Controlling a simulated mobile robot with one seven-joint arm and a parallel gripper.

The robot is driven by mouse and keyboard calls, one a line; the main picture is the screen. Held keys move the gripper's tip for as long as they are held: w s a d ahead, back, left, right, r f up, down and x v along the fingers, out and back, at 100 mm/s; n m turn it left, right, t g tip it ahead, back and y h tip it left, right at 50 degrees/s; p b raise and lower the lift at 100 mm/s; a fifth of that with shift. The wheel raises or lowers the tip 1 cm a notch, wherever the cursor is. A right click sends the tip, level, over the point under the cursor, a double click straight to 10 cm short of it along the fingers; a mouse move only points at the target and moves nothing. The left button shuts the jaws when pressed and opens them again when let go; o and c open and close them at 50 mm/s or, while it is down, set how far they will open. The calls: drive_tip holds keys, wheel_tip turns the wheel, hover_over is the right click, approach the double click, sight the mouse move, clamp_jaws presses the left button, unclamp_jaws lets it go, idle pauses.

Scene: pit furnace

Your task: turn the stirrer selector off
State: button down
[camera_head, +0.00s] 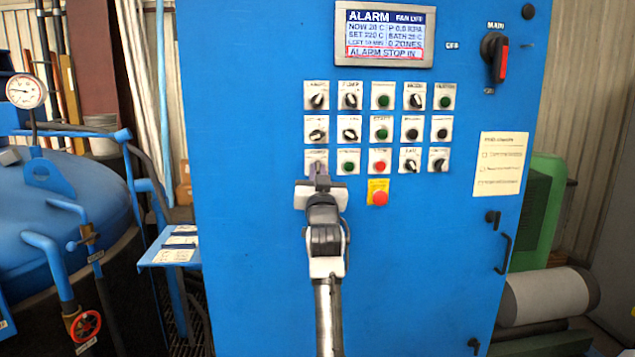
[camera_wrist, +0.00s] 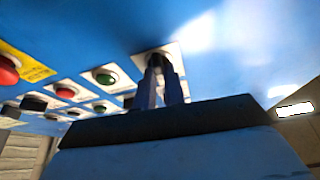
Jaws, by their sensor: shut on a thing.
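A selector on a white plate (camera_head: 316,157) is the leftmost control in the bottom row of the blue cabinet's panel. Its label is too blurred to read surely. My gripper (camera_head: 318,172) reaches up to it from below and is shut on its knob. The fingers hide most of the knob in the head view, so its angle cannot be told. In the wrist view the two fingers (camera_wrist: 163,85) close around the dark knob (camera_wrist: 158,59) in front of its white plate.
A green button (camera_head: 348,167) sits just right of the held selector, then a red button (camera_head: 380,166). A red emergency stop (camera_head: 380,198) on a yellow plate is below. More selectors (camera_head: 317,134) are above. An alarm display (camera_head: 384,34) is at the top.

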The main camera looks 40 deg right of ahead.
drive_tip(key=n+y+b, duration=0.1)
drive_tip(key=n, duration=0.1)
drive_tip(key=n+t+y+b, duration=0.1)
drive_tip(key=n+b, duration=0.1)
drive_tip(key=n, duration=0.1)
drive_tip(key=shift+s+d+f, duration=0.15)
drive_tip(key=shift+n+t+y+b, duration=0.2)
drive_tip(key=shift+n+y+b, duration=0.25)
drive_tip(key=shift+n+y, duration=0.65)
drive_tip(key=shift+n+t+y+b, duration=0.2)
drive_tip(key=shift+n+y+b, duration=0.3)
drive_tip(key=shift+n, duration=1.1)
drive_tip(key=shift+r, duration=0.2)
drive_tip(key=c, duration=1.5)
unclamp_jaws()
drive_tip(key=b+v, duration=0.4)
drive_tip(key=v, duration=0.9)
drive_tip(key=shift+s+f+b, duration=0.25)
drive_tip(key=shift+s+b, duration=0.05)
drive_tip(key=shift+b, duration=0.05)
